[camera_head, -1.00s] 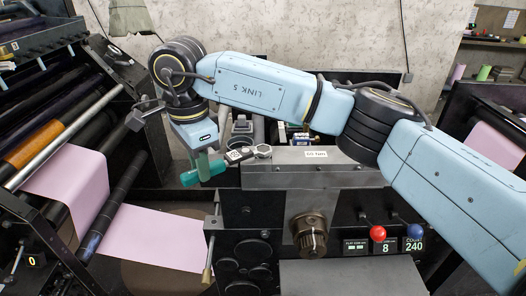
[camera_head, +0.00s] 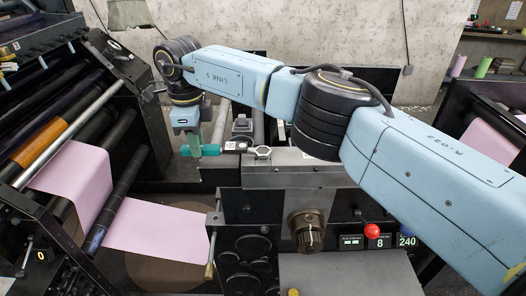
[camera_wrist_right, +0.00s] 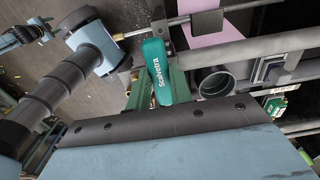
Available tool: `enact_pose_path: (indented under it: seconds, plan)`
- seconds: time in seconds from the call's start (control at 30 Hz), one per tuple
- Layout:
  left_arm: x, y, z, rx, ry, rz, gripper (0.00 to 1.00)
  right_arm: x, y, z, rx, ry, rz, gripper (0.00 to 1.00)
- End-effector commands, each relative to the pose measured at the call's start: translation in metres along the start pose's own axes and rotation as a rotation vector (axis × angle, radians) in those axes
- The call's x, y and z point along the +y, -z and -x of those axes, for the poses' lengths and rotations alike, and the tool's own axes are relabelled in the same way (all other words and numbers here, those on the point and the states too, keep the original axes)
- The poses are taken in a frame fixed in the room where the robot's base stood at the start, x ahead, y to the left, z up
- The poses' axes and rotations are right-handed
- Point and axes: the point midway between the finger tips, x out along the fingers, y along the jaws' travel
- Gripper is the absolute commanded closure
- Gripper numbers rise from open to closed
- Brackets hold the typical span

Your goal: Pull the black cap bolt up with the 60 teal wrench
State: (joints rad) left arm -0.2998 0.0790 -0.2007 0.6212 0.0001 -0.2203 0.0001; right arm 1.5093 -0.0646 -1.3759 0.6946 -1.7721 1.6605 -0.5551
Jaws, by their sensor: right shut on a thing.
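My right gripper (camera_head: 191,137) is shut on the teal wrench (camera_head: 205,150) at the left end of the grey machine block. The wrench lies roughly level, close to a small dark piece with a pale label (camera_head: 236,146); I cannot tell whether they touch. In the right wrist view the teal wrench (camera_wrist_right: 158,72) has white lettering and sits between the green fingers. A dark round cap-like part (camera_head: 241,125) shows behind the block. I cannot tell surely which part is the black cap bolt.
A silver hex piece (camera_head: 263,152) sits on the grey block (camera_head: 285,168). A ridged metal knob (camera_head: 307,232) and a red ball lever (camera_head: 373,230) are on the front. Rollers with pink sheet (camera_head: 157,235) stand at left. My right arm crosses above the block.

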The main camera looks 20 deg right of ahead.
Motion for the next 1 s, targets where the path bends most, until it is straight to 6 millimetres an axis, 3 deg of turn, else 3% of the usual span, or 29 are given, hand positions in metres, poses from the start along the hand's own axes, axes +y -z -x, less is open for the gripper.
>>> enact_pose_path:
  seconds: [0.8,1.0]
  plan:
    - [-0.001,-0.001,0.011,-0.003,0.001,0.000,0.52,0.001,0.001,0.015,0.001,-0.001,0.005,1.00]
    - [-0.002,-0.001,0.011,-0.003,0.002,0.000,0.52,0.024,0.007,0.014,0.001,0.002,0.169,1.00]
